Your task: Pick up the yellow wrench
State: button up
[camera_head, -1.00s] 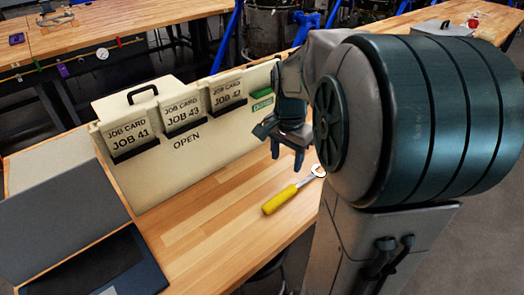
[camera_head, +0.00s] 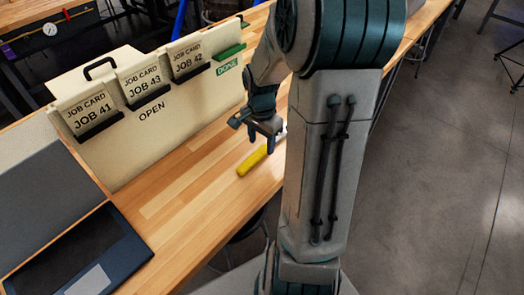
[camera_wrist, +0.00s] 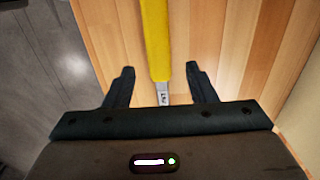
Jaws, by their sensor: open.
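The yellow wrench (camera_head: 252,161) lies on the wooden bench in the head view, its yellow handle towards the front left. Its metal end is mostly hidden behind my gripper and arm. My gripper (camera_head: 261,148) points down over the wrench. In the wrist view, the yellow handle of the wrench (camera_wrist: 156,38) runs from the top edge to between the fingers of my gripper (camera_wrist: 160,72). The two fingers are apart, one on each side of the wrench. The metal shank starts just below the handle, and the jaw end is hidden under the gripper body.
A cream job card board (camera_head: 185,120) with cards and the words OPEN and DONE stands on the wooden bench (camera_head: 190,205) behind the wrench. A dark tray (camera_head: 85,262) lies at the left. The bench's front edge is close to the wrench. Bare wood lies left of it.

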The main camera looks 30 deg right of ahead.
aim_at(262, 148)
jog(key=shift+d+f, duration=0.1)
jog(key=shift+f, duration=1.6)
grip_shut()
notch_tip(262, 148, up, 10)
jog(key=c, duration=1.1)
grip_release()
